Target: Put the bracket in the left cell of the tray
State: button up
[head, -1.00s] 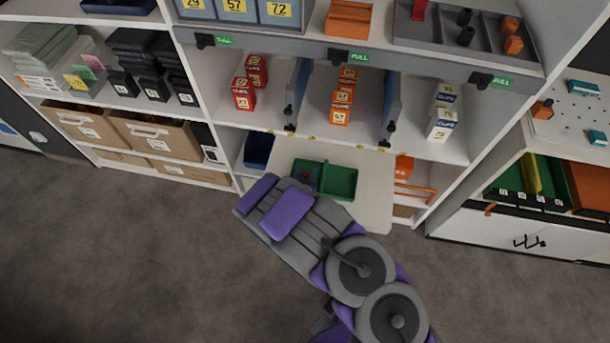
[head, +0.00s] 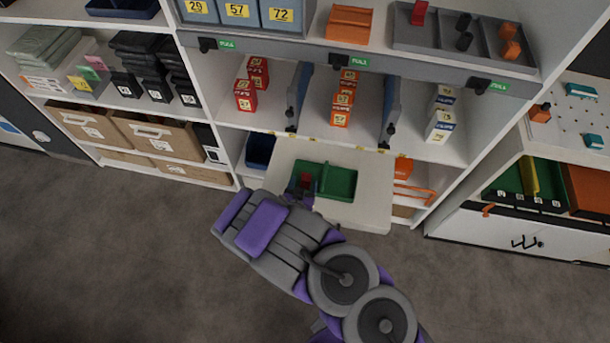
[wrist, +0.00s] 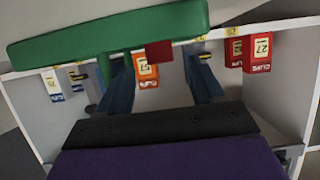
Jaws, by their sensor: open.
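The green tray (head: 340,182) rests on a pale pulled-out board, with a divider between its left and right cells. A small red piece, which looks like the bracket (head: 306,180), is at the left cell; its lower part is hidden. The right cell looks empty. In the wrist view, which is upside down, the tray wall (wrist: 100,38) crosses the top and the red piece (wrist: 159,52) sticks out past its rim.
The board (head: 372,213) has bare room around the tray. Blue dividers (head: 390,108) and boxes stand on the shelf above. A blue bin (head: 260,150) is left of the board, and an orange rail (head: 415,190) is to its right.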

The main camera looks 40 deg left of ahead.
jog(key=p+v, duration=0.2)
jog(key=v, duration=0.5)
jog(key=w+d+r+m+g+h, duration=0.1)
jog(key=w+d+r+m+h, duration=0.1)
jog(key=w+d+r, duration=0.3)
jog(key=w+d+r+m+g+h, duration=0.1)
jog(key=w+r+m+g+h, duration=0.15)
jog(key=w, duration=0.45)
jog(key=w+d+r+m+g+h, duration=0.15)
jog(key=d+r+g, duration=0.25)
jog(key=d+r, duration=1)
jog(key=s+d+r+g, duration=0.1)
jog(key=s+d+r, duration=0.3)
jog(key=d, duration=0.3)
jog(key=s+d+r+g, duration=0.2)
jog(key=s+d+r, duration=0.25)
jog(key=d, duration=0.25)
jog(key=s+d+r+g, duration=0.1)
jog(key=s+d+r, duration=0.2)
jog(key=s+d, duration=0.3)
jog(key=s+d+r+g+h, duration=0.1)
jog(key=s+d+r, duration=0.3)
jog(key=s, duration=0.5)
jog(key=shift+s+d+r+g, duration=0.25)
jog(key=shift+s+d+g, duration=0.1)
jog(key=shift+d, duration=0.55)
